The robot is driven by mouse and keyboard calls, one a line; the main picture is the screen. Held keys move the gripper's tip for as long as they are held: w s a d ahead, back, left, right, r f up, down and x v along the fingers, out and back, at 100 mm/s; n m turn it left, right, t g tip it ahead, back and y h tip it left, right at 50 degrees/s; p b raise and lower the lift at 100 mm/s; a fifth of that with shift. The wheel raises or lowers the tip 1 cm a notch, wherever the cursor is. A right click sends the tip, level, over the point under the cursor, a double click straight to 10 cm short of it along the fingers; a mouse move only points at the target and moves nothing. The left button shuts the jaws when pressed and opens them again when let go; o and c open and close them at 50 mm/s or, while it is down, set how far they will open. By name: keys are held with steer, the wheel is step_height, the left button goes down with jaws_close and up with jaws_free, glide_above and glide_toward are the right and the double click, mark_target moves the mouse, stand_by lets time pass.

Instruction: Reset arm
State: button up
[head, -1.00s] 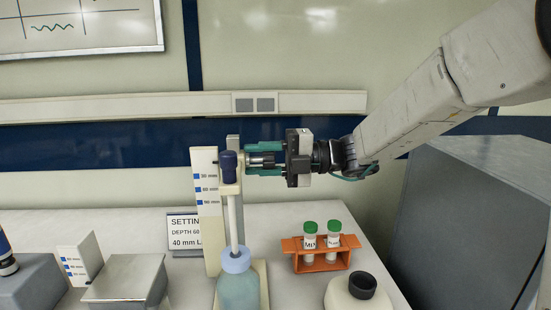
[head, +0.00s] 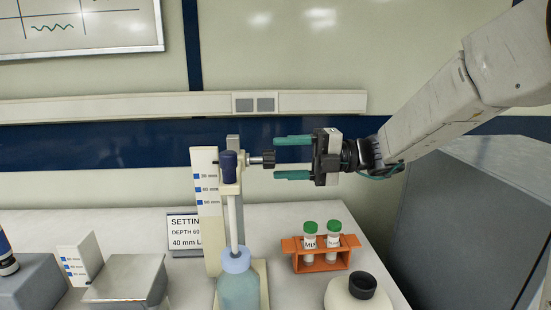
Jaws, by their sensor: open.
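My gripper (head: 293,158) is in the upper middle of the head view, level and pointing left. Its two green fingers are apart with nothing between them. Just left of the fingertips is a dark knob (head: 263,160) on a stand with a blue-marked scale (head: 205,190). A small gap shows between the fingertips and the knob's right end. The stand carries a dark blue clamp head (head: 229,165) above a white rod (head: 233,220) and a teal bottle (head: 239,288).
An orange rack (head: 322,263) with two green-capped tubes stands below my gripper. A cream bottle with a black cap (head: 362,285) is in front of it. A settings sign (head: 184,222) and grey boxes (head: 125,280) are at left. A grey cabinet (head: 450,220) stands right. Space above my gripper is clear.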

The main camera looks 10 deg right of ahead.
steer(key=shift+d, duration=0.6)
steer(key=shift+s, duration=0.1)
steer(key=s+d+f+n+g+h, duration=0.1)
steer(key=s+f+n+h, duration=0.25)
steer(key=s+n, duration=0.45)
steer(key=s+d+f+n+g+h, duration=0.1)
steer(key=s+f+n+g+h, duration=0.1)
steer(key=s+n+h, duration=0.5)
steer(key=s+d+f+n+t+h, duration=0.2)
steer(key=s+d+n, duration=0.4)
steer(key=n, duration=0.4)
steer(key=s+d+f+n+t+h, duration=0.1)
steer(key=s+d+f+n+h, duration=0.2)
steer(key=n, duration=0.8)
steer(key=s+d+h, duration=0.2)
steer(key=s+d, duration=0.1)
steer(key=d, duration=0.1)
steer(key=shift+d+f+t, duration=0.3)
steer(key=shift+d+t, duration=0.1)
steer(key=shift+h, duration=0.25)
steer(key=shift+c, duration=0.3)
